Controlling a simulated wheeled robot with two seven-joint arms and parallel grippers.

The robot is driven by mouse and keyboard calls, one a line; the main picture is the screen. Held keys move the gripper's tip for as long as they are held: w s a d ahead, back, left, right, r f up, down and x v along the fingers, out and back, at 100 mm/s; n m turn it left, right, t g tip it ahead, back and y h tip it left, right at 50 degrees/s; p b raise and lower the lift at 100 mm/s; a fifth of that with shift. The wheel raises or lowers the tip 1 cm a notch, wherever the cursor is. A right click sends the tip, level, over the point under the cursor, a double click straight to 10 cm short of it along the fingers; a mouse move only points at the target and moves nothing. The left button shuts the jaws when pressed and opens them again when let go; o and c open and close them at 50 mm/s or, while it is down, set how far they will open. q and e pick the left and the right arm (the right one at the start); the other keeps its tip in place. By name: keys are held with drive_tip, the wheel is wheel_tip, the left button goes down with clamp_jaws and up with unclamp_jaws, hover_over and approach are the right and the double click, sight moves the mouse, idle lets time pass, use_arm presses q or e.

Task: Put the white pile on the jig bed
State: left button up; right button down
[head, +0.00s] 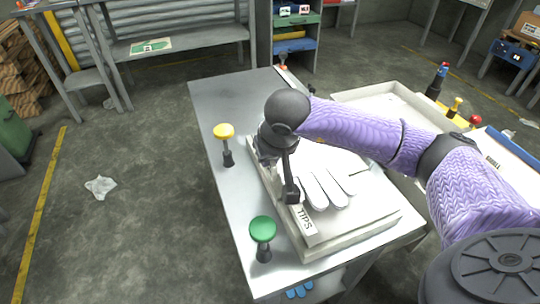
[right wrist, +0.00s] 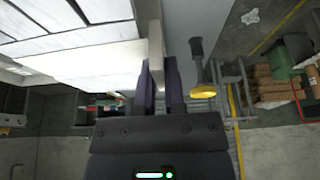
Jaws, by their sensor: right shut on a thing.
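The white pile (head: 325,188), flat and glove-shaped with several fingers toward the front, lies over the pale jig bed (head: 345,234), whose front strip is marked TIPS. Whether the pile rests fully on the bed is unclear. The arm hides the pile's back part. In the right wrist view the pile (right wrist: 55,20) fills the upper left, and the right gripper (right wrist: 159,75) has a pale edge between its fingers. My left gripper is out of view.
The bed is on a grey table (head: 240,90). A yellow knob (head: 224,131) and a green knob (head: 263,229) stand left of the bed. A pale tray (head: 385,96) lies behind my arm. The table's back left is clear.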

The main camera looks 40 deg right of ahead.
sight(270, 169)
drive_tip(key=shift+f+b, duration=0.8)
drive_tip(key=shift+f, duration=0.35)
drive_tip(key=shift+f+b, duration=0.3)
drive_tip(key=shift+f, duration=0.15)
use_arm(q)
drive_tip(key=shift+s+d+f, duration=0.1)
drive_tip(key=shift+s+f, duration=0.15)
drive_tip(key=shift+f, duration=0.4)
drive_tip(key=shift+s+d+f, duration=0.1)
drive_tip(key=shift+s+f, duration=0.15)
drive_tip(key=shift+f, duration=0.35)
use_arm(e)
drive_tip(key=c, duration=0.6)
unclamp_jaws()
drive_tip(key=shift+c, duration=0.2)
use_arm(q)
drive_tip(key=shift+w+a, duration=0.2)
